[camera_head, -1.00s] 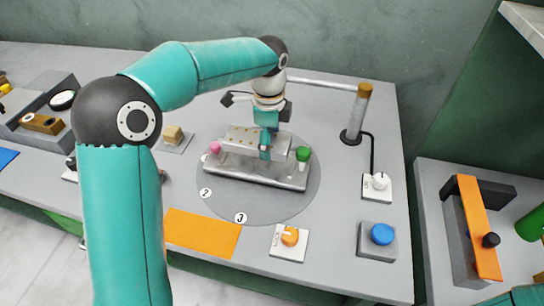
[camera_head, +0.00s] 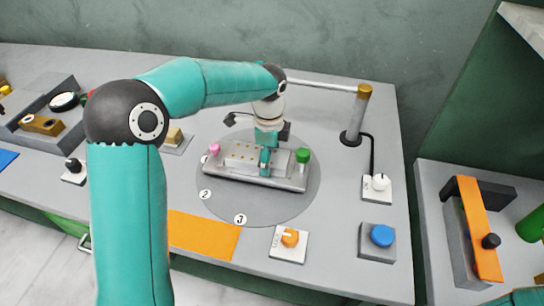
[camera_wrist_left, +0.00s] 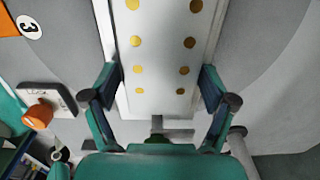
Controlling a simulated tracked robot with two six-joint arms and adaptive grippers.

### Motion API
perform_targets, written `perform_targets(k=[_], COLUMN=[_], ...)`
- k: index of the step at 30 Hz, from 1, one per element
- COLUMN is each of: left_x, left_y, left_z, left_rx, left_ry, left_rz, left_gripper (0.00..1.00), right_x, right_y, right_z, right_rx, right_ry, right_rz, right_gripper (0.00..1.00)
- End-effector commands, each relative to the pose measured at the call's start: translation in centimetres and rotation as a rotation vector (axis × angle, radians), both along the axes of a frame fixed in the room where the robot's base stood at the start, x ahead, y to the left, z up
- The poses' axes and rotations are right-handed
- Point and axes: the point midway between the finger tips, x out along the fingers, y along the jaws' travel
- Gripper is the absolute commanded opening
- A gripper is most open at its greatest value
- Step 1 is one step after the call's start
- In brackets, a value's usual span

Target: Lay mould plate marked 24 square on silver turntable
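The mould plate (camera_head: 241,157), pale with gold dots, lies low over the silver bed (camera_head: 230,177) on the round grey turntable (camera_head: 282,207). Its number cannot be read. My left gripper (camera_head: 266,166) is above the plate, pointing down. In the left wrist view, its fingers (camera_wrist_left: 158,88) lie along both long edges of the dotted plate (camera_wrist_left: 160,50) and appear closed on it. Whether the plate rests fully on the bed cannot be told. My right gripper is out of view.
A pink knob (camera_head: 214,149) and a green knob (camera_head: 303,155) stand at the bed's ends. An orange mat (camera_head: 203,234), an orange dial (camera_head: 290,238) and a blue button (camera_head: 382,235) lie in front. A post (camera_head: 356,115) stands behind right.

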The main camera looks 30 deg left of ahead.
Motion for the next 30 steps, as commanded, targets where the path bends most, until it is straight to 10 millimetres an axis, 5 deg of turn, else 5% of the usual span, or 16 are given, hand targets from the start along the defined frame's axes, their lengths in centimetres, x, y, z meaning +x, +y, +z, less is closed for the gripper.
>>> perform_targets(k=[16,30], left_x=[0.1,0.1], left_y=[-0.1,-0.2], left_z=[1.2,9.9], left_rx=[0.0,-0.001], left_ry=[-0.004,-0.004], left_rz=[-0.001,-0.002], left_gripper=[0.97,0.97], right_x=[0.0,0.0], right_y=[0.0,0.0], right_z=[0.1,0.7], right_rx=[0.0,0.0], right_ry=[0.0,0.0], right_rz=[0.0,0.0], right_gripper=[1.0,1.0])
